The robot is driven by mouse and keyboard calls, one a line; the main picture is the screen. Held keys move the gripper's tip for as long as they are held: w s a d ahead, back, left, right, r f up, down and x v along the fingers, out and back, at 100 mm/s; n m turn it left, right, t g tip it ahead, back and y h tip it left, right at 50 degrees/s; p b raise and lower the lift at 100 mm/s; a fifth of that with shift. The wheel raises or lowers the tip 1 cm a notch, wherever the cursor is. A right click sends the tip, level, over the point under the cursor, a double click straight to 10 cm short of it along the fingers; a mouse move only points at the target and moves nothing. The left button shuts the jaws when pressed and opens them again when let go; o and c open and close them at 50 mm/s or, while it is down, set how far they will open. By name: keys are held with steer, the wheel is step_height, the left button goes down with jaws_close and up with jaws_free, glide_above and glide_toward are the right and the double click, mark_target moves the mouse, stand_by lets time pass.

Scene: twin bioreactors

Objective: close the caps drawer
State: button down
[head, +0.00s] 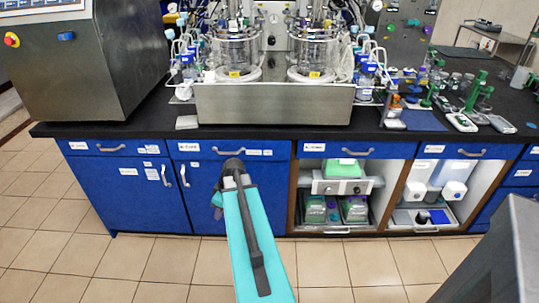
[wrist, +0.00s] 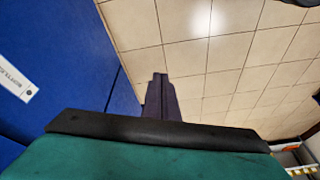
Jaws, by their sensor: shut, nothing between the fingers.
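Blue drawers run in a row under the black bench top: far left (head: 110,147), second (head: 230,150), third (head: 345,150) and fourth (head: 460,151). Their labels are too small to read, so I cannot tell which is the caps drawer. All these fronts look flush with the cabinet. My gripper (wrist: 160,78) is shut and empty in the wrist view, with floor tiles beyond it and a blue cabinet face to its left. In the head view my arm mostly hides it, low in front of the second cabinet door.
Twin glass bioreactors (head: 237,58) stand on a steel base (head: 275,104) on the bench (head: 150,130). Open shelves hold a balance (head: 342,187) and green-and-white boxes (head: 315,209). A grey edge (head: 490,260) stands at lower right. The tiled floor (head: 120,265) in front is clear.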

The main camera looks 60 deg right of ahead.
mark_target(270, 151)
steer(key=s+d+r+n+t+h+b, duration=0.1)
steer(key=s+d+r+t+h, duration=0.1)
steer(key=s+d+r, duration=0.4)
steer(key=s+d+r+n+t+h+b, duration=0.1)
steer(key=s+d+r, duration=0.4)
steer(key=d+r, duration=0.9)
steer(key=d+h+b, duration=0.1)
steer(key=d, duration=0.3)
steer(key=shift+s+d+r+n+t, duration=0.2)
steer(key=shift+s+d+n+t, duration=0.1)
steer(key=shift+s+t, duration=0.1)
steer(key=shift+w+d+f+p, duration=0.2)
steer(key=shift+w+d+f, duration=0.65)
steer(key=shift+w+f, duration=0.5)
steer(key=shift+w+d+f+p, duration=0.15)
steer(key=shift+w+d+f, duration=0.75)
steer(key=shift+w+f, duration=0.4)
steer(key=shift+w+d+f+p, duration=0.2)
steer(key=shift+w+d+f, duration=0.65)
steer(key=shift+w+f, duration=0.45)
steer(key=shift+d+f, duration=0.1)
